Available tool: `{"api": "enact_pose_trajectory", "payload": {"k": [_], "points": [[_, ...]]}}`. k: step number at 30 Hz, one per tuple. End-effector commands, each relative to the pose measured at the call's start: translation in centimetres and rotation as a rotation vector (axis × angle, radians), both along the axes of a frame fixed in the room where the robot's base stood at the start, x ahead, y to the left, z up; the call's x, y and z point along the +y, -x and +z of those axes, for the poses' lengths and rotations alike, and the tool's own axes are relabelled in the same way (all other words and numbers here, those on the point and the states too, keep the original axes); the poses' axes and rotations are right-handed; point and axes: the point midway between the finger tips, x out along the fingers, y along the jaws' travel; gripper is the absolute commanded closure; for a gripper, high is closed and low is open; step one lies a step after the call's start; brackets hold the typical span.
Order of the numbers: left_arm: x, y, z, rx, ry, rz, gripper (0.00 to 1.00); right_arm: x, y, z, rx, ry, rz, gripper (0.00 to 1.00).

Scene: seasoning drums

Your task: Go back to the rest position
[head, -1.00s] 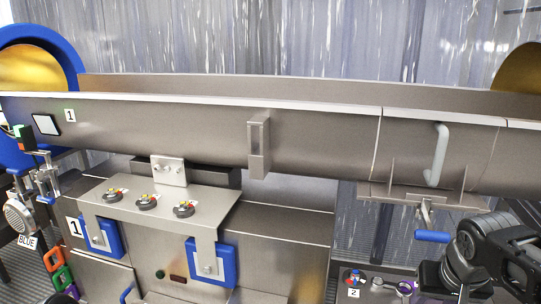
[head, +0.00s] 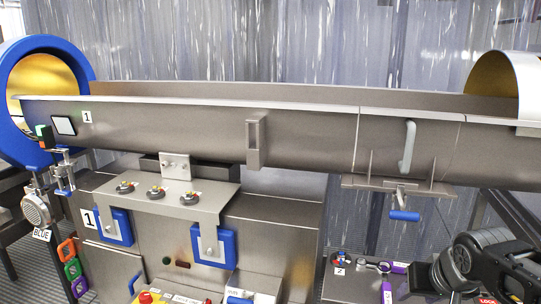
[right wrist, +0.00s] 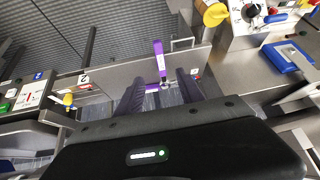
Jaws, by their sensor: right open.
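My right arm comes in at the lower right of the head view, and its dark gripper (head: 432,280) is low there, below the trough. In the right wrist view, the two dark fingers of my right gripper (right wrist: 162,92) stand apart. A purple-handled part (right wrist: 158,48) shows beyond and between the fingertips; I cannot tell whether they touch it. No object is seen held. My left gripper is not in view.
A long steel trough (head: 190,125) runs across the head view from a blue-rimmed drum (head: 18,75). A blue-handled lever (head: 404,216) hangs under its right part. A steel panel with knobs (head: 190,215) stands below. A purple-handled valve (head: 398,268) is close to my right gripper.

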Motion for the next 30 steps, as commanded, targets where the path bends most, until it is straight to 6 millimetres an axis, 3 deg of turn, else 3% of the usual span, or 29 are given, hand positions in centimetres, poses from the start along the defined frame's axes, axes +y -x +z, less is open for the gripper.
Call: {"api": "enact_pose_trajectory", "payload": {"k": [4, 8, 14, 17, 20, 24, 27, 30], "points": [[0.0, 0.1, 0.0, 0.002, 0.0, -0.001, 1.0, 1.9, -2.4, -0.9, -0.078, -0.026, 0.057, 0.55], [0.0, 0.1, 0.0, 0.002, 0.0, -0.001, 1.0, 4.7, -4.8, -3.7, -0.123, -0.067, 0.115, 0.55], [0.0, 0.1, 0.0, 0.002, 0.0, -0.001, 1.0, 9.9, -7.1, -11.5, -0.135, -0.152, 0.185, 0.55], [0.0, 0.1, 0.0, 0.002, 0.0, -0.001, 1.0, 13.2, -6.8, -17.9, -0.103, -0.207, 0.206, 0.55], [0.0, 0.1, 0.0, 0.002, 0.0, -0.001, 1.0, 16.5, -4.6, -25.1, -0.04, -0.261, 0.207, 0.55], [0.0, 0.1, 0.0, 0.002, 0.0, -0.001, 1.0, 20.4, 1.5, -34.1, 0.093, -0.317, 0.194, 0.55], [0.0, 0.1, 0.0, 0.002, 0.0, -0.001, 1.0, 22.6, 7.0, -39.0, 0.214, -0.349, 0.184, 0.55], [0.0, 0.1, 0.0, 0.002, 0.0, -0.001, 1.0, 24.3, 12.1, -42.1, 0.334, -0.375, 0.186, 0.55]]}}
